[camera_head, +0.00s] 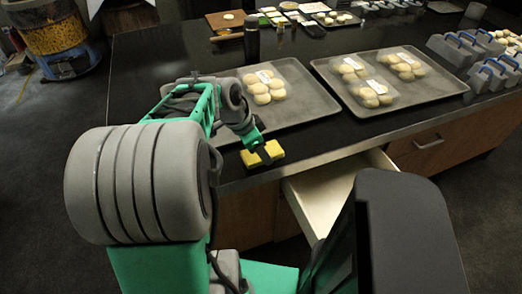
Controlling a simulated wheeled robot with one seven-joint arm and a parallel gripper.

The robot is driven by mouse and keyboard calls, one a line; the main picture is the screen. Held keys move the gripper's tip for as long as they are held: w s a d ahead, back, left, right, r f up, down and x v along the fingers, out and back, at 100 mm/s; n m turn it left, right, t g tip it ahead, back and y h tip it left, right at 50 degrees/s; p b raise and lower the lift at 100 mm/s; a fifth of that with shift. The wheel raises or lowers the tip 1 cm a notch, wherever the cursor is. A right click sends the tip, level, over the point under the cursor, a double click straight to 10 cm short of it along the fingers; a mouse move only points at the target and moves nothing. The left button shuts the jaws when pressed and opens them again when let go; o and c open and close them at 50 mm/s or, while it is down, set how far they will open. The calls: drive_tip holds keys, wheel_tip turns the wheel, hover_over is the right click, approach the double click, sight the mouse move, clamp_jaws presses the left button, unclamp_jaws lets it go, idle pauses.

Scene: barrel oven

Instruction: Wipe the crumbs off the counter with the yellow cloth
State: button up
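The yellow cloth (274,150) is a small, folded-looking block at the front edge of the black counter (305,142). My gripper (262,155) is right at the cloth, and its dark fingers cover the cloth's middle, so yellow shows on both sides. The view is too small and too covered to tell whether the fingers are closed on the cloth or only over it. I cannot make out any crumbs on the counter at this size.
Behind the gripper lies a grey tray (318,100) with packed buns (264,88). A second bun tray (440,88) is to its right. A drawer (318,196) stands open below the counter edge. A dark bottle (252,40) stands farther back. Grey boxes with blue handles (487,75) are at right.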

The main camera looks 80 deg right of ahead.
drive_tip(key=shift+r+p, duration=0.8)
drive_tip(key=shift+r, duration=0.85)
drive_tip(key=shift+r, duration=0.1)
drive_tip(key=shift+r+p, duration=0.95)
drive_tip(key=shift+r, duration=0.55)
drive_tip(key=shift+f, duration=0.1)
drive_tip(key=shift+w, duration=0.1)
